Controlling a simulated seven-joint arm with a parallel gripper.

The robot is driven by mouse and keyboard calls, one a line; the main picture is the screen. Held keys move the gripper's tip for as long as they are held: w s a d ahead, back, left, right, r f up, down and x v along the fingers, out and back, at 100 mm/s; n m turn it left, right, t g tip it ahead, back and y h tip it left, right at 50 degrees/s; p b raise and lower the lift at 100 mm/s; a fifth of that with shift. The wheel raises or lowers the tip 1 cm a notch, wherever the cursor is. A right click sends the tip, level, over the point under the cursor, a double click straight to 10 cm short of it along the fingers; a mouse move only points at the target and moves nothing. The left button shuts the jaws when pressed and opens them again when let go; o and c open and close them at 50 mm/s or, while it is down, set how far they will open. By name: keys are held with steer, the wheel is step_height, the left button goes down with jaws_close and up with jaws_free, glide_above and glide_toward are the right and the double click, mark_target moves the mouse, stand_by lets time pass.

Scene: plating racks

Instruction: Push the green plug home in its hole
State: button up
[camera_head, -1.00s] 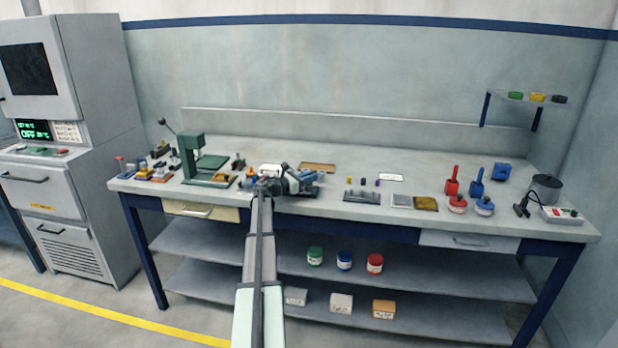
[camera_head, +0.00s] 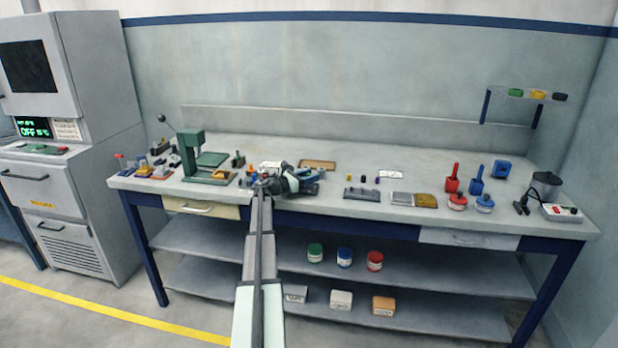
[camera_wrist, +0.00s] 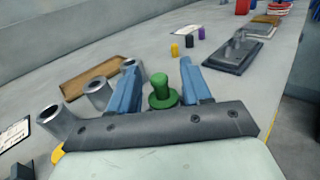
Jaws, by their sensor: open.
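In the wrist view the green plug (camera_wrist: 161,91), with a rounded knob and a wider collar, stands between the two blue fingers of my gripper (camera_wrist: 159,70). The fingers are apart, with a gap visible at the plug's right side; contact on the left is unclear. The plug's lower end and its hole are hidden behind the dark bar at the base of the fingers. Grey tubes with open round mouths (camera_wrist: 97,92) stand left of the fingers. In the head view my gripper (camera_head: 285,181) is low over the bench, left of centre, and the plug is too small to make out.
A brown tray (camera_wrist: 92,75) lies behind the tubes. Yellow, black and purple small pieces (camera_wrist: 189,41) and a dark plate (camera_wrist: 233,52) stand farther right. A green press (camera_head: 195,160) stands left of my gripper. The bench (camera_head: 370,160) is clear toward the back.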

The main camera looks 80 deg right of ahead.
steer(key=v, duration=1.3)
steer(key=shift+w+a, duration=0.25)
